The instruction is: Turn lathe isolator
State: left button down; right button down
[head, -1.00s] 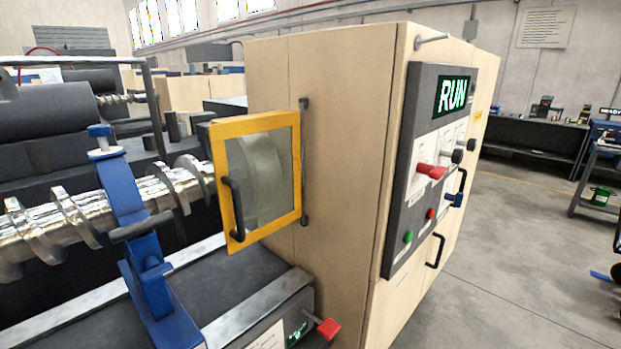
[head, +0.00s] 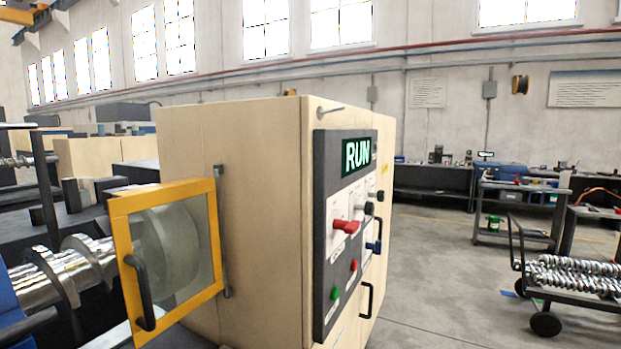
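The lathe's beige headstock cabinet (head: 235,200) stands at the middle of the head view. A dark control panel (head: 325,180) on its right face carries a green-lit RUN display (head: 357,154). A blue handle (head: 374,246) and dark knobs (head: 370,208) sit farther along the panel. A green button (head: 335,293) and a red button (head: 353,265) are lower down. Neither of my grippers is in view.
A yellow-framed guard (head: 118,255) with a black handle stands at the chuck, left of the cabinet. A cart with metal screws (head: 580,275) stands at the right. A shelf trolley (head: 515,212) and dark benches line the back. Grey floor (head: 440,280) is open right of the cabinet.

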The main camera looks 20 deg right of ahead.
aim_at(351, 228)
jog(key=l+z, duration=0.15)
jog(key=l, duration=1.85)
jog(key=i, duration=0.05)
